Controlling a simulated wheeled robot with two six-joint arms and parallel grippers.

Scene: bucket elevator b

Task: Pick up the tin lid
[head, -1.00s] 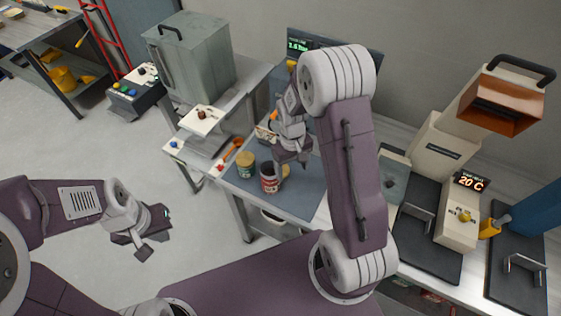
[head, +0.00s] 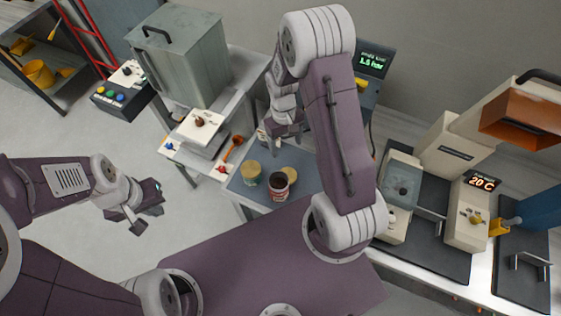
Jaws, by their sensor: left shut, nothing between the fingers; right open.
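A tan disc that looks like the tin lid (head: 291,174) lies on the blue-grey mat (head: 240,190), partly hidden behind an open tin. That tin (head: 279,194) has a red and white label and a dark open top. A second tin (head: 250,176) with a tan top stands to its left. My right gripper (head: 272,139) is open, above the far part of the mat and apart from the disc; its fingers are small and partly hard to see. My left gripper (head: 137,223) is shut and empty over the floor at the left.
A grey metal box (head: 188,60) and a white device with a brown knob (head: 200,128) stand left of the mat. An orange-handled tool (head: 233,150) lies nearby. Open floor lies left.

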